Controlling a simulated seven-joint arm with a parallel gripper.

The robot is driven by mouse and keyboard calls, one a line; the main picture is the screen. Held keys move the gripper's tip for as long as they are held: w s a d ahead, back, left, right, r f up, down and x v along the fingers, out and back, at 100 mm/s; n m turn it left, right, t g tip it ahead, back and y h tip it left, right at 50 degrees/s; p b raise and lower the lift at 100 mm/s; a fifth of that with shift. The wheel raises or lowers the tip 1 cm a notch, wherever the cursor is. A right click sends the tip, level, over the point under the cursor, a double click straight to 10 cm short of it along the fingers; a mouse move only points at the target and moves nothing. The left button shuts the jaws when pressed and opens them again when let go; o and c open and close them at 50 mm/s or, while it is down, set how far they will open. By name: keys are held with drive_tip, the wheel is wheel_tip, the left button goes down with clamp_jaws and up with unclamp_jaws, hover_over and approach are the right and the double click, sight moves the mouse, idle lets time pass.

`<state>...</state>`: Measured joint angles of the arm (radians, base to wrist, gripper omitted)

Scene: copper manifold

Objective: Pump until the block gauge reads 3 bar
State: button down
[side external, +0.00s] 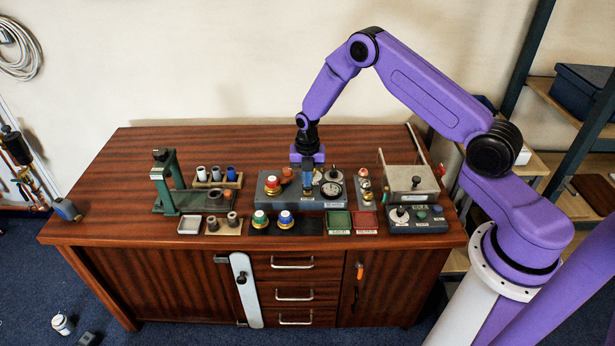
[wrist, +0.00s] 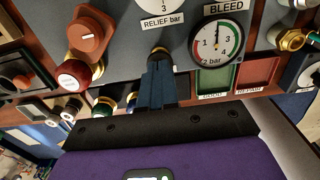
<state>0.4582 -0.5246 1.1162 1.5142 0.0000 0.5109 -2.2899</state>
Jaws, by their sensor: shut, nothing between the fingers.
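The grey manifold block (side external: 300,200) sits on the wooden bench. Its round block gauge (wrist: 216,41) has a white face with green and red bands; it also shows in the side view (side external: 331,190). The needle points about straight up, between the 1 and the 3; I cannot read an exact value. My gripper (wrist: 158,60) is shut, with nothing between its blue fingers. In the side view my gripper (side external: 308,182) points down over the block, left of the gauge. A small dark round part with a brass edge (wrist: 159,50) shows at the fingertips; contact is unclear.
A red-orange knob (wrist: 91,33) and a dark red knob with a brass collar (wrist: 84,68) stand left of the fingers. The relief dial (side external: 333,172) is behind the gauge. Green (side external: 338,221) and red (side external: 365,221) trays lie in front. A box (side external: 408,178) stands right.

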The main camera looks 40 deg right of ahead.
drive_tip(key=shift+f, duration=0.85)
wheel_tip(320, 180, up, 14)
drive_tip(key=shift+r, duration=0.2)
idle(0.4)
